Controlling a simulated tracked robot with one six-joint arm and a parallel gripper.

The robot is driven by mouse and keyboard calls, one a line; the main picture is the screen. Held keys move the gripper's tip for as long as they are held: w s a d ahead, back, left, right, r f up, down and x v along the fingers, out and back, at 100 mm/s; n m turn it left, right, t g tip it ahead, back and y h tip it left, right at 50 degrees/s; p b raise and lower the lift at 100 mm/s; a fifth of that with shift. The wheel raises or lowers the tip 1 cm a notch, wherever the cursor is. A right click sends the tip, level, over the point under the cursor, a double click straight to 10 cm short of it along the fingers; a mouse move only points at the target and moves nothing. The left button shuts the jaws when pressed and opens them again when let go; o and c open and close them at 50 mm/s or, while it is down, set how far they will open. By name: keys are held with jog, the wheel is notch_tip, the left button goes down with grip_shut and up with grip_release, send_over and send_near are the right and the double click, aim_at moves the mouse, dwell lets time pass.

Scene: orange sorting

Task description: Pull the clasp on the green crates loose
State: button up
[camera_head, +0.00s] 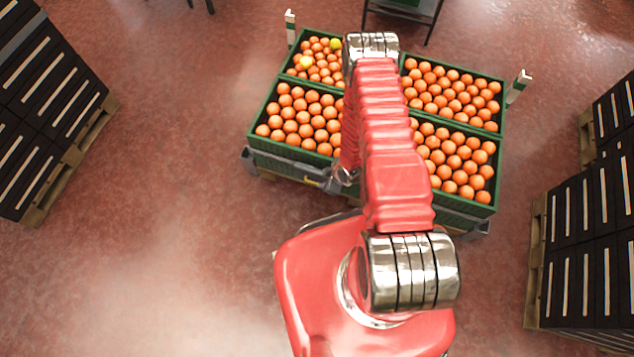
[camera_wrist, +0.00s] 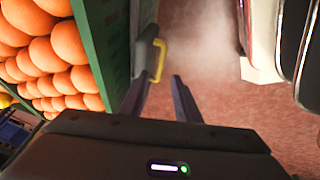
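The green crates (camera_head: 280,151) stand together in a block, filled with oranges, and my arm hides part of them in the head view. A green crate wall (camera_wrist: 103,45) also runs up the left of the wrist view. The clasp, a yellow handle (camera_wrist: 159,62) on a grey fitting, sits on the crate's outer side. It shows small and yellow low on the crates' near side in the head view (camera_head: 313,183). My gripper (camera_wrist: 163,80) is open, with its two dark fingers apart. The handle appears at or just beyond the fingertips; I cannot tell whether they touch.
Oranges (camera_wrist: 50,50) fill the left of the wrist view. Two yellowish fruits (camera_head: 306,62) lie in the far left crate. Stacks of black crates on pallets stand at left (camera_head: 45,110) and right (camera_head: 585,240). The red floor (camera_head: 180,230) left of my base is clear.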

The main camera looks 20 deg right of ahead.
aim_at(316, 183)
jog(key=shift+x, duration=3.7)
jog(key=shift+c, duration=0.2)
grip_shut()
jog(key=shift+w, duration=0.1)
